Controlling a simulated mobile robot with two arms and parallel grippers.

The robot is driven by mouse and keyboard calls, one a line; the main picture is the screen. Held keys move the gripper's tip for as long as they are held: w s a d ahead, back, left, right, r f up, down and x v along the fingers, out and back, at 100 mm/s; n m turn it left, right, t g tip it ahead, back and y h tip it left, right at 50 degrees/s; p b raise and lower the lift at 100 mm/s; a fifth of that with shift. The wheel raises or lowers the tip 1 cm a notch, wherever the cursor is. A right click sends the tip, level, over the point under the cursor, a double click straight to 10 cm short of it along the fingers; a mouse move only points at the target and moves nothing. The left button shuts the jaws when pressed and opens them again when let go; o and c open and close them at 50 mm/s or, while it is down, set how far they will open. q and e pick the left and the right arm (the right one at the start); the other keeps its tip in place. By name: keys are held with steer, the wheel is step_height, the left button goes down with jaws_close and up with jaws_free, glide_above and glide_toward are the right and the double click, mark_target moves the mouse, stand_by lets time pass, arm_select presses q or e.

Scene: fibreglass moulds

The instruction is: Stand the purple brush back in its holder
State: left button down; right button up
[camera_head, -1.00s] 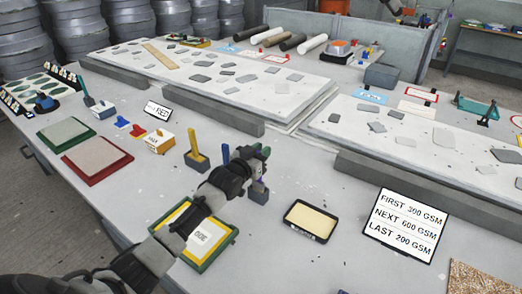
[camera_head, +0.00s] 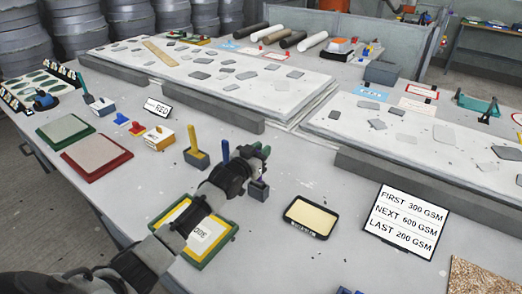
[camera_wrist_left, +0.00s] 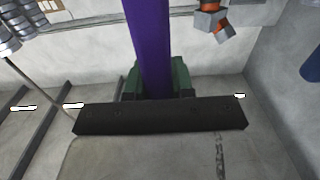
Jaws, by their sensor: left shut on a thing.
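My left gripper (camera_head: 262,156) reaches in from the left over the near table. It is shut on the purple brush (camera_wrist_left: 150,45), whose purple handle stands between the green fingers in the left wrist view. In the head view the brush is mostly hidden by the gripper. A small dark grey holder block (camera_head: 258,191) sits on the table just below the gripper. Whether the brush's lower end is in that block or only above it, I cannot tell. My right gripper is not in view.
A yellow brush (camera_head: 193,139) stands in a block to the left, and a blue handle (camera_head: 226,151) rises behind my wrist. A yellow-filled black tray (camera_head: 311,217) and a GSM sign (camera_head: 405,222) are to the right. A green-edged tray (camera_head: 218,247) lies under my arm.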

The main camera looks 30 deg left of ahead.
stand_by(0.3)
arm_select(q)
steer(key=c, duration=0.9)
jaws_free()
steer(key=s, duration=0.3)
steer(key=s+a, duration=0.1)
steer(key=s, duration=0.3)
steer(key=s+b, duration=0.1)
steer(key=s, duration=0.2)
steer(key=shift+s+a+r, duration=0.1)
steer(key=shift+s+a, duration=0.15)
steer(key=shift+s, duration=0.15)
